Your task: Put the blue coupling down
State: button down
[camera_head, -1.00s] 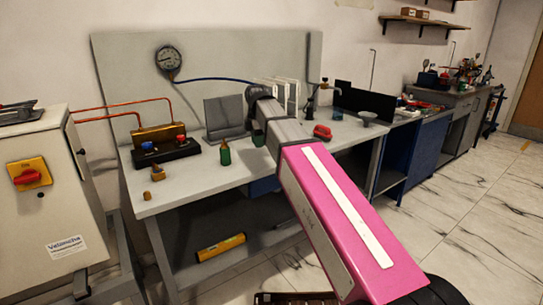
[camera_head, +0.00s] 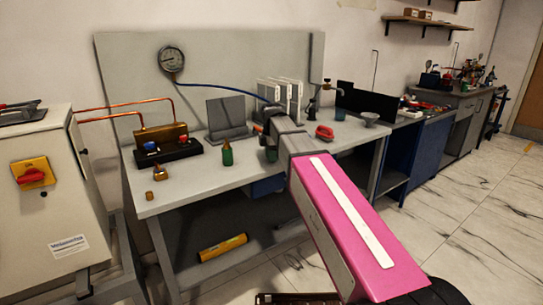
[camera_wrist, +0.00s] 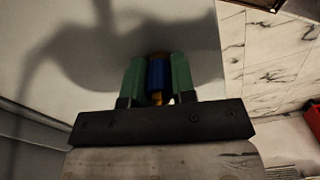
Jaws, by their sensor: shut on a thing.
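The blue coupling (camera_wrist: 158,75) shows in the wrist view between the two green fingers of my gripper (camera_wrist: 157,78). A brass-coloured end shows on the palm side. My gripper is shut on it. In the head view my gripper (camera_head: 271,153) points down over the right half of the grey workbench (camera_head: 195,190), near its front edge; the coupling cannot be made out there. I cannot tell whether the coupling touches the bench top.
A green bottle-shaped piece (camera_head: 227,154) and small brass pieces (camera_head: 159,173) stand left of my gripper. A grey stand (camera_head: 227,118) is behind, a red object (camera_head: 324,132) right.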

jog(key=shift+f, duration=0.15)
jog(key=c, duration=0.9)
grip_release()
jog(key=shift+c, duration=0.2)
notch_tip(320, 180, up, 12)
jog(key=shift+r, duration=0.15)
